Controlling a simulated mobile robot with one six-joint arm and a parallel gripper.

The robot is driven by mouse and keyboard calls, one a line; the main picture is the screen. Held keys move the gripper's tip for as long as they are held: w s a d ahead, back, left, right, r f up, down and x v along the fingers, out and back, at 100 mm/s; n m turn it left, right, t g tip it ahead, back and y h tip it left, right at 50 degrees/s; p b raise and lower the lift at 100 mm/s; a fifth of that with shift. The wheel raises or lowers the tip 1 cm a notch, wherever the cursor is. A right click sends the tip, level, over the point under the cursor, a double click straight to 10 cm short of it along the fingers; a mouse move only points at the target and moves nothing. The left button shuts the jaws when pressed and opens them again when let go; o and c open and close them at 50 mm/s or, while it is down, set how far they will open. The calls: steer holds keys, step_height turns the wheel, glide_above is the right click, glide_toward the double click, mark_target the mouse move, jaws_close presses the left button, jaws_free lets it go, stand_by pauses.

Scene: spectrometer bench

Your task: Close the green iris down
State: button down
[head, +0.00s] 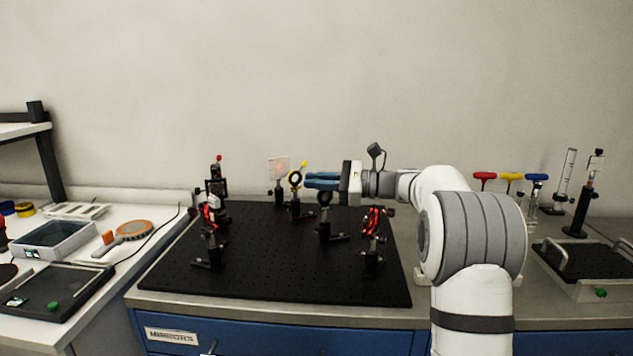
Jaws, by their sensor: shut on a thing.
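My gripper (322,180) reaches in from the right above the black breadboard (275,270), its blue fingers level and pointing left. A dark ring mount (325,199) on a post stands directly under the fingers; I take it to be the green iris, though its colour is hard to make out. The fingers are shut at its top, where its lever would be; the lever itself is hidden by them. An iris with a yellow lever (296,180) stands just left of the fingertips.
A clear card with a red spot (279,168) stands behind the yellow iris. Red-marked mounts stand at the board's left (210,212) and right (373,222). A dark mount with a red knob (217,187) is at the back left. The board's front middle is bare.

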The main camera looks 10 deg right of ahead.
steer(key=shift+s+a+r+n+h+p, duration=0.1)
steer(key=shift+a+n+h+p, duration=0.2)
steer(key=shift+h+p, duration=0.35)
steer(key=shift+s+a+f+n+g+h+p, duration=0.1)
steer(key=shift+a+f+n+g+h+p, duration=0.05)
steer(key=shift+f+n+g+h+p, duration=0.3)
steer(key=c, duration=1.5)
jaws_free()
steer(key=v, duration=0.7)
steer(key=shift+s+d, duration=0.2)
steer(key=shift+d, duration=0.2)
